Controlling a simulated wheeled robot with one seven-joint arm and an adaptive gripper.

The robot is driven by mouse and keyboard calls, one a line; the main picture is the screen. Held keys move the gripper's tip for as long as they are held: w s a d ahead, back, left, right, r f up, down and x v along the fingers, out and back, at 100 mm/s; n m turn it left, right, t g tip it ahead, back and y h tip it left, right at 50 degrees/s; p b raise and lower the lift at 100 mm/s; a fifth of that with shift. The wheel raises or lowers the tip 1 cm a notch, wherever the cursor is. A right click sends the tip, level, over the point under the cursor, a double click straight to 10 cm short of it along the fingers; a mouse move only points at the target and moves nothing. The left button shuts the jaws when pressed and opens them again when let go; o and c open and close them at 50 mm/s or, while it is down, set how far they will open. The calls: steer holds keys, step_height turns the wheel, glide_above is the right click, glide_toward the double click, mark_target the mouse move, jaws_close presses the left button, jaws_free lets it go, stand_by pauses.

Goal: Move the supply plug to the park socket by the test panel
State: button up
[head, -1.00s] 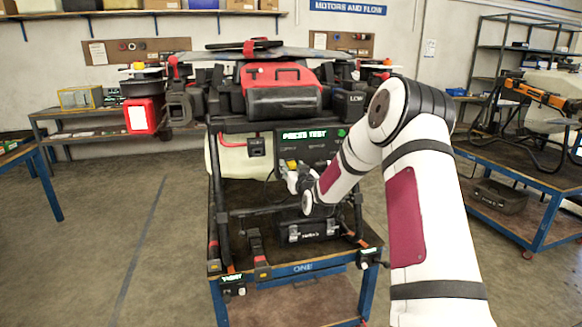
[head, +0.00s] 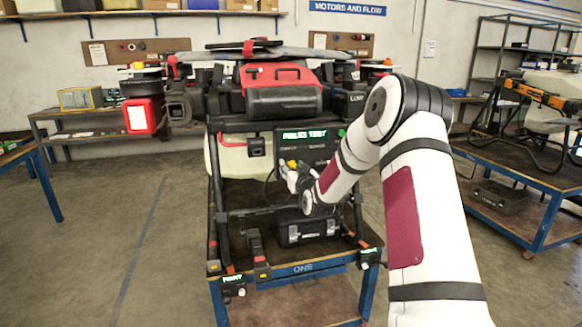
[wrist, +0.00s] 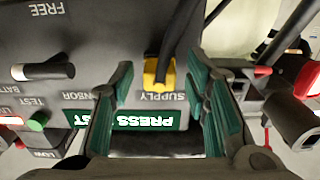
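The supply plug (wrist: 158,72) is yellow with a thick black cable. In the wrist view it sits at the test panel beside the upside-down SUPPLY label. My gripper (wrist: 158,82) is open, one teal-padded finger on each side of the plug, with gaps visible on both sides. In the head view the yellow plug (head: 292,164) is small, just at my gripper (head: 289,174). The test panel (head: 318,158) has a lit PRESS TEST display. I cannot make out a socket labelled park; the panel is partly hidden by my fingers and arm.
The panel carries a black BATTERY handle (wrist: 45,70) and a green TEST button (wrist: 38,121). Frame bars and a red-and-black part (wrist: 300,80) are close on the wrist view's right. The drone (head: 280,85) overhangs the blue-edged cart (head: 300,269).

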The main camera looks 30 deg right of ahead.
jaws_close()
steer(key=p+v, duration=0.3)
steer(key=v, duration=0.3)
stand_by(1.2)
steer(key=shift+r, duration=0.1)
